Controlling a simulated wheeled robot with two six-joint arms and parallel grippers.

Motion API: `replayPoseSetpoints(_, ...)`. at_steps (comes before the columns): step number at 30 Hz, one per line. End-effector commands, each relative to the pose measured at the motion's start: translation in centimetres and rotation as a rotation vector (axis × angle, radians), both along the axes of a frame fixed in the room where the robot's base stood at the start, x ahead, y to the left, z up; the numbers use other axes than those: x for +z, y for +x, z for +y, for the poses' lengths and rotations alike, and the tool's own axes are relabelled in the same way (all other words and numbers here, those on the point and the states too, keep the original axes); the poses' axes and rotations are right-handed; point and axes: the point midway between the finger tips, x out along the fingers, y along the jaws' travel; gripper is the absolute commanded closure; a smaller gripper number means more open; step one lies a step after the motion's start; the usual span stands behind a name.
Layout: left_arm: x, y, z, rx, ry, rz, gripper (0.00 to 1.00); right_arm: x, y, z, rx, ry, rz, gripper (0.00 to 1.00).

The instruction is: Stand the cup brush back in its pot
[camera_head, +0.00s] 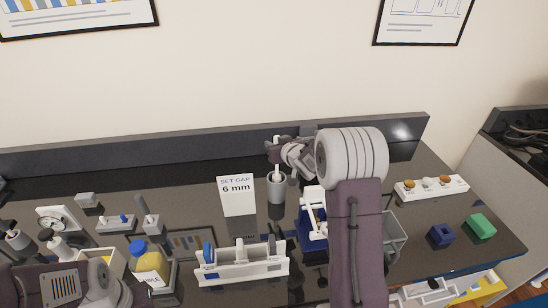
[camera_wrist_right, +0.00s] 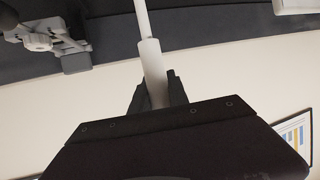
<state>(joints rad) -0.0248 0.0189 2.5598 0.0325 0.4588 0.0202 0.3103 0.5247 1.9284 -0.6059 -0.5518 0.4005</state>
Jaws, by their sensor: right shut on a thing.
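The cup brush (camera_wrist_right: 152,62) has a thick white handle and a thinner white rod. My right gripper (camera_wrist_right: 158,92) is shut on the handle in the right wrist view, and the rod runs out of the top of that view. In the head view my right gripper (camera_head: 279,149) is above the grey pot (camera_head: 277,190). The white brush rod (camera_head: 277,171) shows between gripper and pot, nearly upright at the pot's mouth. The brush head is hidden, and I cannot tell how deep it is. Only my left arm shows at the lower left; its gripper does not.
A "SET GAP 6 mm" sign (camera_head: 237,195) stands just left of the pot. A white rack (camera_head: 242,264) is in front, with a blue-and-white device (camera_head: 313,219) to the right. A yellow bottle (camera_head: 149,264) stands left. A dark backboard (camera_head: 180,155) runs behind.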

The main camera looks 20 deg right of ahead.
Motion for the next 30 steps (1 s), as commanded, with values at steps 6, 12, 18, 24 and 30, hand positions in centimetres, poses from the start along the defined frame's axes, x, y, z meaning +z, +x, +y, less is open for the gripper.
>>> replayPoseSetpoints(6, -0.5, 0.0, 0.0, 0.000, 0.000, 0.000, 0.64, -4.0, 0.0, 0.0, 0.000, 0.002, 0.005, 1.00)
replayPoseSetpoints(12, -0.5, 0.0, 0.0, 0.000, 0.000, 0.000, 0.64, -4.3, 0.0, 0.0, -0.001, 0.001, 0.002, 1.00)
replayPoseSetpoints(18, -0.9, 0.0, 0.0, 0.000, 0.000, 0.000, 0.64, -4.7, 0.0, 0.0, -0.001, 0.001, 0.002, 1.00)
replayPoseSetpoints(24, -0.9, 0.0, 0.0, 0.000, 0.000, 0.000, 0.64, -4.7, 0.0, 0.0, -0.001, 0.000, 0.003, 0.57)
replayPoseSetpoints(30, -0.9, 0.0, 0.0, 0.000, 0.000, 0.000, 0.64, -4.7, 0.0, 0.0, -0.001, 0.000, 0.003, 0.57)
